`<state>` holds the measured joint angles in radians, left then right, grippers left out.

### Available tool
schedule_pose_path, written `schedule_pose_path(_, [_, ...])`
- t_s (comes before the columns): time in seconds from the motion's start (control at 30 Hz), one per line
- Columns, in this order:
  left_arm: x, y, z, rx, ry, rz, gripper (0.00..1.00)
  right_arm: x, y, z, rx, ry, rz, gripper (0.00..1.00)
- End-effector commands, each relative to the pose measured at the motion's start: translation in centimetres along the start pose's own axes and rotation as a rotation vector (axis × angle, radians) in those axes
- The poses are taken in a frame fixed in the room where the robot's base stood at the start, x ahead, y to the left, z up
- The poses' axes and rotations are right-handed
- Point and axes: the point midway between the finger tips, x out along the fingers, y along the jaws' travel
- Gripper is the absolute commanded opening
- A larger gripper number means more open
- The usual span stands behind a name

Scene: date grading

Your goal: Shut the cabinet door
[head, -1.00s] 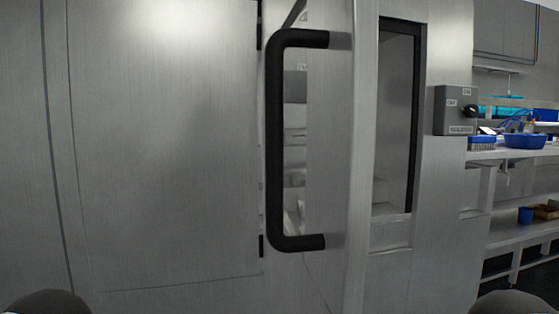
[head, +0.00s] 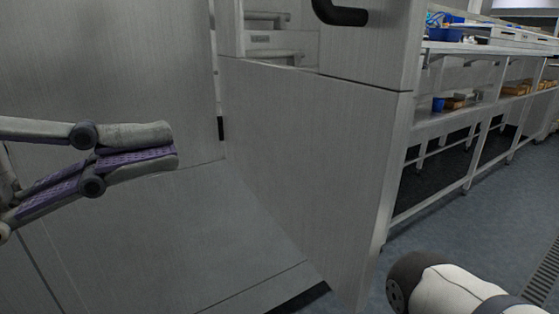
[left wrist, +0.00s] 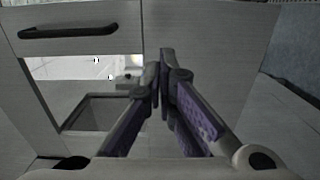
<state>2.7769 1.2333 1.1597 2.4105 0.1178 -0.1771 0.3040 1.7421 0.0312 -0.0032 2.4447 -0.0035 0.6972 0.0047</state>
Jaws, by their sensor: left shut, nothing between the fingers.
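The cabinet door (head: 300,150) is a brushed grey metal panel, standing open at an angle in the head view. Above the door's lower panel, rails inside the cabinet show through an opening. My left gripper (head: 172,148) is shut and empty, to the left of the door, in front of the flat grey panel (head: 110,60). Its fingers meet near the middle of the left wrist view (left wrist: 160,68). My right gripper is out of view.
A metal shelf rack (head: 450,118) with blue and brown containers stands to the right of the door. Dark blue floor (head: 440,225) is open in front of it. Part of my right arm shows at bottom right.

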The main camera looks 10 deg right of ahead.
Motion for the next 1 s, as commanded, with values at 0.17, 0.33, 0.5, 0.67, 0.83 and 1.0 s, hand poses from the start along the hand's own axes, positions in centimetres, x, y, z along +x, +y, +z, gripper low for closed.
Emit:
schedule_pose_path(0.17, [1.8, 0.2, 0.2, 0.008, -0.007, 0.005, 0.00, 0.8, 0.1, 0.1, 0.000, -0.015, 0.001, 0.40])
schedule_pose_path(0.33, [5.5, 0.3, 0.2, 0.006, -0.007, 0.005, 0.00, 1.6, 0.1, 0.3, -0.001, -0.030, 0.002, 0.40])
schedule_pose_path(0.5, [9.2, 0.5, 0.2, 0.008, -0.006, 0.006, 0.00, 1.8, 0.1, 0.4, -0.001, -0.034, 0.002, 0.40])
schedule_pose_path(0.67, [12.0, 0.6, 0.3, 0.009, -0.005, 0.007, 0.00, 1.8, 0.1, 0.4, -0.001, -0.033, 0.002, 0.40])
schedule_pose_path(0.83, [13.6, 0.7, 0.2, 0.010, -0.002, 0.008, 0.00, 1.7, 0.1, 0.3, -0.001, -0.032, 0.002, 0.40])
schedule_pose_path(1.0, [13.8, 0.7, 0.2, 0.010, -0.001, 0.009, 0.00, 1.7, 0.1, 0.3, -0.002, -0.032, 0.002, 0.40])
